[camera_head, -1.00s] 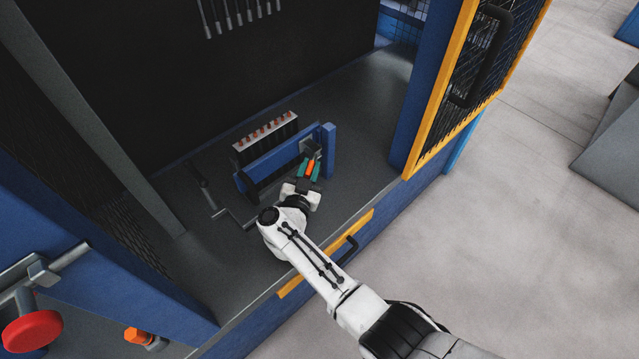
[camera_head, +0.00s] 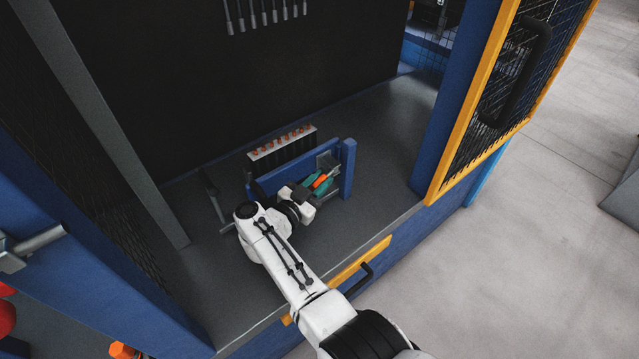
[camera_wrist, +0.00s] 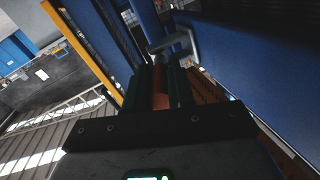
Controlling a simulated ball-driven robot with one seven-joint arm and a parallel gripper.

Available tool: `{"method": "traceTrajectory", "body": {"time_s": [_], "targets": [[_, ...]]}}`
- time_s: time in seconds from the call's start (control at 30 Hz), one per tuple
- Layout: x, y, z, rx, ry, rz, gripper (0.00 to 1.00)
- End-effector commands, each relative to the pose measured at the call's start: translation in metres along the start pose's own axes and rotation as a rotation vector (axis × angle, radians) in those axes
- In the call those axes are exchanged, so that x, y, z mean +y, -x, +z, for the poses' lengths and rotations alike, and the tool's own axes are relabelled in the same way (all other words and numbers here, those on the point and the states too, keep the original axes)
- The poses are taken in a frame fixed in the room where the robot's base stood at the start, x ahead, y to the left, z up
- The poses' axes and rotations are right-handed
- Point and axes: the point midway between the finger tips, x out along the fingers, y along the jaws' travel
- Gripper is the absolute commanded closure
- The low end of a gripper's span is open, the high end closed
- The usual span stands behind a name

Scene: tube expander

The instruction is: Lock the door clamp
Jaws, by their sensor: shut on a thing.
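The door clamp (camera_head: 326,161) sits on the blue door bar of the fixture, at its right end beside a blue post (camera_head: 347,168). Its orange handle (camera_head: 321,181) lies between the teal fingers of my gripper (camera_head: 324,182). In the wrist view the orange-red handle (camera_wrist: 160,88) shows between the two dark fingers, and a grey metal clamp part (camera_wrist: 178,44) lies just beyond the fingertips against the blue surface. My gripper is shut on the handle. The clamp's fine linkage is too small and partly hidden by my gripper.
Behind the blue bar stands a block with a row of orange-tipped parts (camera_head: 282,144). A grey bent rod (camera_head: 213,200) is to the left. A yellow-framed mesh door (camera_head: 470,120) stands open at right. The dark bench top (camera_head: 375,125) is clear behind right.

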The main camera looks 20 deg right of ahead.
Motion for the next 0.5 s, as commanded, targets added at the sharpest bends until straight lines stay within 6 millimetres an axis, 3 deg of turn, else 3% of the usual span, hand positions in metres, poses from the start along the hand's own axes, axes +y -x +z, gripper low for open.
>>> {"method": "traceTrajectory", "body": {"time_s": [0.13, 0.17, 0.4, 0.5], "targets": [[0.0004, -0.0001, 0.0005, 0.0, 0.002, -0.001, 1.0], [0.0004, -0.0001, 0.0005, 0.0, 0.002, -0.001, 0.74], [0.0003, -0.0003, 0.0003, 0.0, 0.001, -0.001, 0.52], [0.0002, -0.0003, 0.0002, 0.0, 0.001, -0.001, 0.52]]}}
